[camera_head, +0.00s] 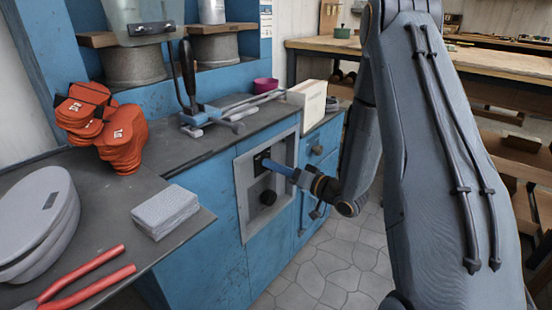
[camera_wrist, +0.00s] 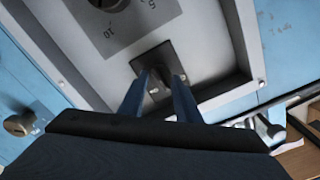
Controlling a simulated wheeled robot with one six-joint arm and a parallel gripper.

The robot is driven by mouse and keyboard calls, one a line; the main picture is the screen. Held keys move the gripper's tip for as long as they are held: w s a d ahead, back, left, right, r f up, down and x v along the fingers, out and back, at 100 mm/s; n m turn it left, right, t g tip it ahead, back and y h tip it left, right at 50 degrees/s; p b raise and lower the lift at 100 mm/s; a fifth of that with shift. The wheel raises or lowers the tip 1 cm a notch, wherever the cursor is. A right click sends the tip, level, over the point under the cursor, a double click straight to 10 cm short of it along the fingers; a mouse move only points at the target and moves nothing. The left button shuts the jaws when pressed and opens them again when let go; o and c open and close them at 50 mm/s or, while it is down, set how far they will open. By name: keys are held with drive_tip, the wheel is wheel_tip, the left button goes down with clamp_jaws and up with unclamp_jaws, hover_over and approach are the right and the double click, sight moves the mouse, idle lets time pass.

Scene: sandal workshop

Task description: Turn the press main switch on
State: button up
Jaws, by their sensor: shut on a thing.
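The press main switch is a small lever on a dark plate (camera_head: 261,158) in the grey recessed panel (camera_head: 243,192) of the blue cabinet. In the wrist view the dark plate (camera_wrist: 155,58) shows just beyond my fingertips. My gripper (camera_head: 271,164) reaches the panel from the right. In the wrist view its two blue fingers (camera_wrist: 160,82) stand on either side of the switch lever and are shut on it. The fingers hide much of the lever, so I cannot tell its position clearly.
A black round knob (camera_head: 268,197) sits below the switch; it also shows in the wrist view (camera_wrist: 108,3) beside a dial scale. The worktop above holds a lever tool (camera_head: 188,75), a white block (camera_head: 308,98) and orange soles (camera_head: 122,138). The tiled floor (camera_head: 335,265) is clear.

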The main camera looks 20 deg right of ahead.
drive_tip(key=m+p, duration=0.2)
drive_tip(key=m, duration=0.1)
drive_tip(key=m+p, duration=0.3)
drive_tip(key=m, duration=0.1)
drive_tip(key=m+p, duration=0.2)
drive_tip(key=m, duration=0.1)
drive_tip(key=shift+f+p, duration=0.25)
drive_tip(key=shift+p, duration=0.15)
drive_tip(key=shift+m, duration=0.4)
drive_tip(key=o, duration=1)
drive_tip(key=v, duration=0.8)
drive_tip(key=shift+w+r, duration=0.1)
